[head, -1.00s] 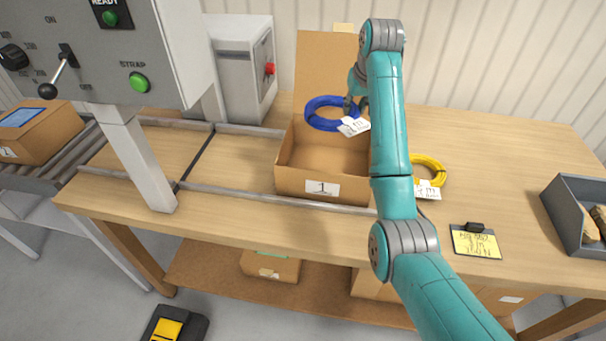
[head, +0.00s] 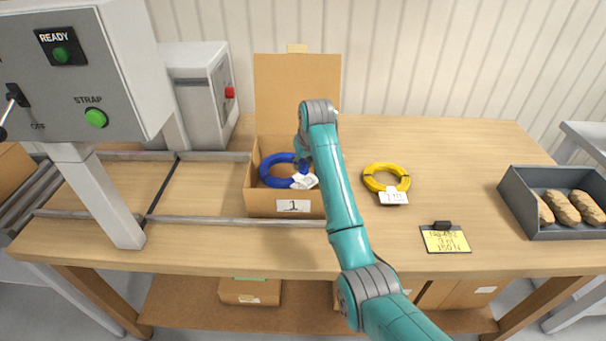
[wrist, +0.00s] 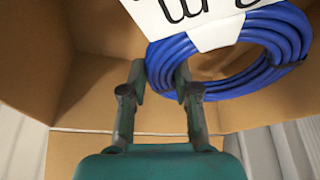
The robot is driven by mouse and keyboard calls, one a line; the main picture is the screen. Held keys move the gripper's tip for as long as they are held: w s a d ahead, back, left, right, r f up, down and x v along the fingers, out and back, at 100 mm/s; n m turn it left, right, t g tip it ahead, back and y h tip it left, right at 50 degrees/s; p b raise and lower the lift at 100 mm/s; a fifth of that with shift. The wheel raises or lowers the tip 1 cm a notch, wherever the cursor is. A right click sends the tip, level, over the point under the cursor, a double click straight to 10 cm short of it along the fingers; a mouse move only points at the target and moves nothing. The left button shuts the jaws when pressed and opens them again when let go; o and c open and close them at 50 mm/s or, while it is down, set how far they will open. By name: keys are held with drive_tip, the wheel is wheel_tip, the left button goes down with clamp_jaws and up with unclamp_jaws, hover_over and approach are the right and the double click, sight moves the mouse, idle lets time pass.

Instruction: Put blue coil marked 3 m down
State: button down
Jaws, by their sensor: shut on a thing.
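The blue coil (head: 268,171) is inside the open cardboard box (head: 262,205) marked 1, with its white tag (head: 303,181) hanging toward the front. The tag's writing is too small to read here. In the wrist view the coil (wrist: 250,68) is large, and its tag is cut off by the top edge. My gripper (wrist: 160,75) is shut on the coil's near strand. In the head view my arm hides most of the gripper and the box's right side. Whether the coil touches the box floor I cannot tell.
A yellow coil (head: 386,168) with a white tag lies right of the box. A yellow note (head: 445,241) is near the table's front edge. A grey bin (head: 522,212) stands at the right. Metal rails and the strapping machine (head: 95,80) are at the left.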

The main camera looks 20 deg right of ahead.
drive_tip(key=shift+f, duration=2.35)
drive_tip(key=c, duration=0.8)
unclamp_jaws()
drive_tip(key=shift+f, duration=0.1)
drive_tip(key=shift+c, duration=0.2)
drive_tip(key=v, duration=1.2)
